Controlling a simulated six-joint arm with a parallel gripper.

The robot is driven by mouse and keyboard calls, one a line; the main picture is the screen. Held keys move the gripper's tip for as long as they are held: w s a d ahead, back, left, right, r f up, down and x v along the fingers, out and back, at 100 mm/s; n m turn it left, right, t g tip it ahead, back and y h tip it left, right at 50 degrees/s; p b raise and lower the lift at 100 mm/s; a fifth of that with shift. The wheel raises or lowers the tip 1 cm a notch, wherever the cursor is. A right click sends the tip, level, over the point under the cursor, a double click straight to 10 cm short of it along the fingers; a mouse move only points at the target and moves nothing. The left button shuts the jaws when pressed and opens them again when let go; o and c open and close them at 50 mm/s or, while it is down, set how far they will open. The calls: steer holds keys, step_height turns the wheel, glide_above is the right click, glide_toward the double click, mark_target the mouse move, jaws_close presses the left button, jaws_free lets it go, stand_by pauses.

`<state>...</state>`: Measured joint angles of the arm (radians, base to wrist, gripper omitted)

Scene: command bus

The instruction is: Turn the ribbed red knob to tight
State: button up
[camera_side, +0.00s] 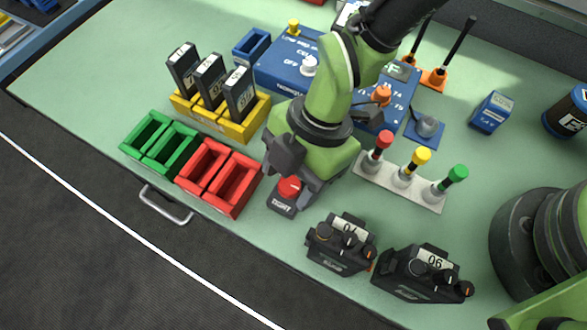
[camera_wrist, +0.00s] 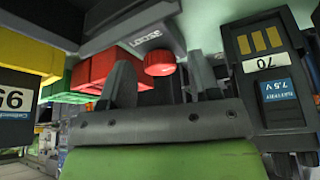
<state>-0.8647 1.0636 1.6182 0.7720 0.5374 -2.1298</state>
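The red knob (camera_side: 289,188) sits on a small dark block labelled TIGHT (camera_side: 282,208) near the table's front edge. It also shows in the wrist view (camera_wrist: 159,61), upside down with its block. My gripper (camera_wrist: 161,80) is open, its two dark fingers apart. In the wrist view the knob appears in the gap between the fingertips, with space visible on both sides. In the side view my gripper (camera_side: 293,172) is right behind and above the knob and hides part of its surroundings. I cannot tell whether a finger touches the knob.
Red bins (camera_side: 237,186) and green bins (camera_side: 146,133) stand to the left. Two dark devices, 04 (camera_side: 340,246) and 06 (camera_side: 421,275), stand to the right. A strip with coloured-topped posts (camera_side: 399,183) lies right of my gripper. A blue box (camera_side: 285,62) is behind.

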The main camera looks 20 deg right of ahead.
steer(key=shift+r, duration=0.1)
steer(key=v, duration=0.9)
steer(key=shift+r, duration=0.35)
steer(key=shift+w+d, duration=0.1)
steer(key=shift+d, duration=0.05)
